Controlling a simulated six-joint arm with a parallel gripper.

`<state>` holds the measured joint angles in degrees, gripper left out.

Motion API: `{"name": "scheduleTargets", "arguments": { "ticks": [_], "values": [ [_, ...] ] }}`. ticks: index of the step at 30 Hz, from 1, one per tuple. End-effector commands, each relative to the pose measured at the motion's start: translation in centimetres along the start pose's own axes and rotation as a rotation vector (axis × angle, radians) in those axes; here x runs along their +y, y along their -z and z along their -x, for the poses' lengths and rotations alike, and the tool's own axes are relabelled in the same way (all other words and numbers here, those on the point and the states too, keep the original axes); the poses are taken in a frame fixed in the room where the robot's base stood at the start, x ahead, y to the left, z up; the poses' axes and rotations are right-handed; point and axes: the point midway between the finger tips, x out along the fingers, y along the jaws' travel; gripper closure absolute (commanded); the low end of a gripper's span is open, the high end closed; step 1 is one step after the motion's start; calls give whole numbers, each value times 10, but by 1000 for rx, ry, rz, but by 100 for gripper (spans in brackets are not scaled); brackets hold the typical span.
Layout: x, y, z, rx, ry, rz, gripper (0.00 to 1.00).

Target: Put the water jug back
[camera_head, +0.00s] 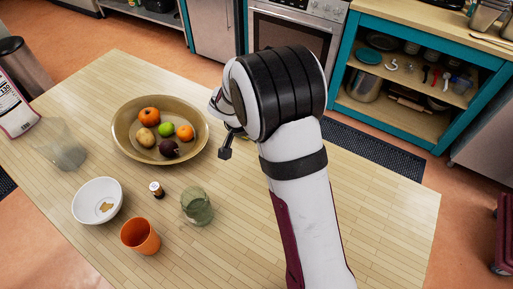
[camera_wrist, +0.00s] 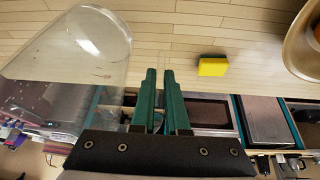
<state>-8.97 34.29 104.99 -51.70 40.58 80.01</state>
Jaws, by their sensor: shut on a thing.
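In the wrist view, the clear water jug (camera_wrist: 65,62) fills the upper left, and the view passes through its transparent wall. My gripper (camera_wrist: 159,75) has green fingers close together, shut at the jug's side; the clear part between them looks like the handle, but its edges are faint. The tabletop (camera_wrist: 170,40) shows behind the jug; I cannot tell whether the jug touches it. In the head view, my arm hides the jug and the fingertips.
The wooden table (camera_head: 383,235) holds a fruit bowl (camera_head: 120,136), a white bowl (camera_head: 85,200), an orange cup (camera_head: 140,236), a small bottle (camera_head: 157,190), a greenish glass (camera_head: 196,207) and a clear container (camera_head: 60,153). A yellow sponge (camera_wrist: 212,67) lies near the edge. The table's right side is clear.

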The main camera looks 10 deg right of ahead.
Motion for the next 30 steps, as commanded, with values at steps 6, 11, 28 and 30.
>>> {"name": "scheduleTargets", "arguments": {
  "ticks": [6, 11, 28, 30],
  "values": [
    [-5, -16, -30, -1, -2, 2, 100],
    [-6, -19, -38, 1, 1, 0, 100],
    [-5, -20, -39, 0, 1, 0, 58],
    [-5, -20, -38, 0, 1, 0, 58]
  ]
}}
